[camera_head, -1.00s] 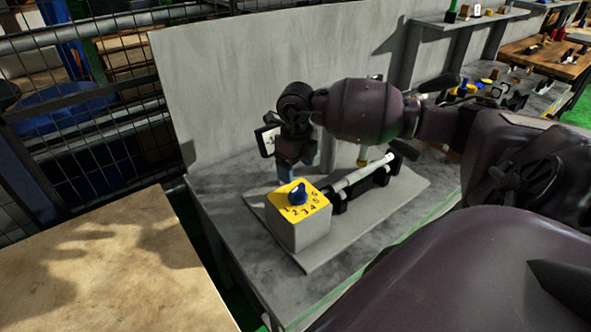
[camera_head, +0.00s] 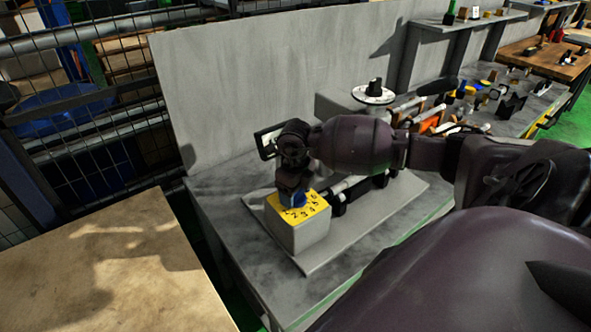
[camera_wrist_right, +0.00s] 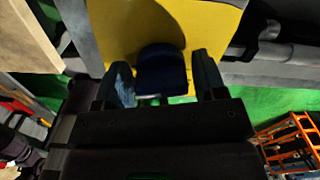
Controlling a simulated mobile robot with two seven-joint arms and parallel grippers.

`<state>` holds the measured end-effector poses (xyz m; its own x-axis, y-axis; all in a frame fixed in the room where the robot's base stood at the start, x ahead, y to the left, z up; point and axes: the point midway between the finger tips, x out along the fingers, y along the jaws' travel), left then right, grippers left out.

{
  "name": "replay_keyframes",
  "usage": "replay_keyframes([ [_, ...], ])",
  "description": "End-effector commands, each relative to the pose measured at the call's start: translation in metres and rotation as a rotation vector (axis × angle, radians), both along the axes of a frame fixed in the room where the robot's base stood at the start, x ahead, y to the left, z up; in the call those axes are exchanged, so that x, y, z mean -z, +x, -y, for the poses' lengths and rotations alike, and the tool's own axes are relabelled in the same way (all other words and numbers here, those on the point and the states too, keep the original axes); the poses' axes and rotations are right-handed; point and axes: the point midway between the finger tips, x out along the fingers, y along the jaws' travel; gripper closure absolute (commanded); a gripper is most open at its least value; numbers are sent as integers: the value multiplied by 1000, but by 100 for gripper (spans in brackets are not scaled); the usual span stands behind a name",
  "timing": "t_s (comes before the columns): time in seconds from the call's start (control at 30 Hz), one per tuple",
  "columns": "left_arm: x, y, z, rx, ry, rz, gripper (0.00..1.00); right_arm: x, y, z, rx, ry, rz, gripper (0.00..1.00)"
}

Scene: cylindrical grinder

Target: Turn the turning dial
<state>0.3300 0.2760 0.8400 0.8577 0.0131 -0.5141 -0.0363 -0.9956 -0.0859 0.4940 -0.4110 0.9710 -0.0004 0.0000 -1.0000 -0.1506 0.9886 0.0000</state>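The blue turning dial (camera_wrist_right: 161,70) sits on the yellow top (camera_head: 316,206) of a grey box (camera_head: 298,235), which has numbers printed around the dial. In the head view my right gripper (camera_head: 293,194) is down over the dial and hides most of it. In the right wrist view the two fingers of my right gripper (camera_wrist_right: 163,80) stand apart, one on each side of the dial, with visible gaps between fingers and dial. My left gripper is not in view.
The box stands on a grey base plate (camera_head: 315,262) on a grey bench. A bar on black supports (camera_head: 340,205) lies right behind it. A grey panel (camera_head: 270,80) rises at the back. A bare wooden tabletop (camera_head: 110,265) is at the left.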

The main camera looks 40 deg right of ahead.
Motion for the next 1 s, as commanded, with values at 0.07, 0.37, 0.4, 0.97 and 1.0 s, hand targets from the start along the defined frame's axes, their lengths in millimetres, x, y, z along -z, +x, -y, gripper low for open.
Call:
replay_keyframes([
  [0.07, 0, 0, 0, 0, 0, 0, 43, 0, 0, 0, 0, 0, 0, 48],
  [0.37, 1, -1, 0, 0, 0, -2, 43, 0, 0, 0, -6, 0, 0, 71],
  [0.4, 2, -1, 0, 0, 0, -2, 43, 0, 0, 0, -12, 0, 1, 71],
  [0.97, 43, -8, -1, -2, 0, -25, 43, 3, 0, -1, -366, -3, -1, 71],
  [1.0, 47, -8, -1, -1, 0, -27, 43, 3, 0, -1, -404, -3, -2, 71],
])
